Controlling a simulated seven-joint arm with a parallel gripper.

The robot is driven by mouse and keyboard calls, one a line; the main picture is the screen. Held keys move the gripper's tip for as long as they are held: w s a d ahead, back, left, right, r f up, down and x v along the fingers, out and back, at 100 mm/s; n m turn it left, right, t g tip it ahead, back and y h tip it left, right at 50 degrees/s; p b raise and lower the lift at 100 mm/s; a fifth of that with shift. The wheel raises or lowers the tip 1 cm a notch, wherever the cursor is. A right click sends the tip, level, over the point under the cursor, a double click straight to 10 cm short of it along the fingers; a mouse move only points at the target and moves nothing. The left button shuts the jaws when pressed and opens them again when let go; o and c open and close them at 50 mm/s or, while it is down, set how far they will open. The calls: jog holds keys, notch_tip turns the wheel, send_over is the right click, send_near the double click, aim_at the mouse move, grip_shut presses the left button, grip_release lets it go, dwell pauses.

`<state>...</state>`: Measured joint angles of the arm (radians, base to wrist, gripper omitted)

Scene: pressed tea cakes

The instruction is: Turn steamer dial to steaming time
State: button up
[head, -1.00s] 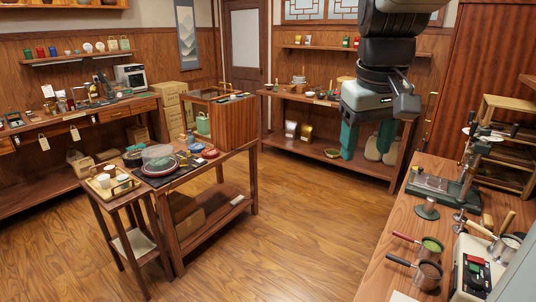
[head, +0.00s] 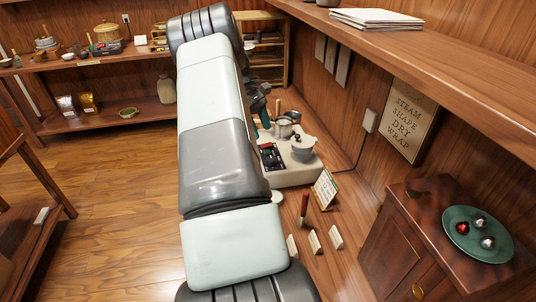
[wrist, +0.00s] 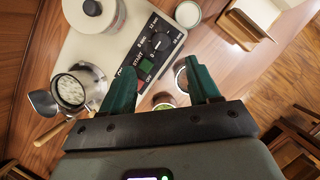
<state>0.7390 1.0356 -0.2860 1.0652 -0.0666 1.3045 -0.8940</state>
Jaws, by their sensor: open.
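The steamer (wrist: 112,42) is a cream box with a black control panel (wrist: 139,72) in the wrist view.
On the steamer are a white lidded pot (wrist: 92,12) and a metal pan (wrist: 82,88) with pale contents. Cups, one with green contents (wrist: 165,100), stand beside the panel. Small cards and a sign (head: 325,189) stand on the counter's near end. A wall shelf (head: 430,65) overhangs at right.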

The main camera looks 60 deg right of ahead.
aim_at(271, 158)
jog(key=x, duration=1)
jog(key=shift+s+f, duration=0.1)
jog(key=shift+f, duration=0.15)
jog(key=c, duration=1)
jog(key=m+y, duration=0.1)
jog(key=m, duration=0.1)
jog(key=m+y, duration=0.1)
jog(key=m, duration=0.2)
jog(key=shift+d+m+t, duration=0.15)
jog(key=shift+m+t, duration=0.15)
jog(key=shift+t, duration=0.1)
jog(key=m+y, duration=0.1)
jog(key=m, duration=0.2)
jog(key=m+t, duration=0.1)
jog(key=m, duration=0.2)
jog(key=shift+d+y, duration=0.1)
jog(key=shift+y, duration=0.3)
jog(key=shift+t, duration=0.3)
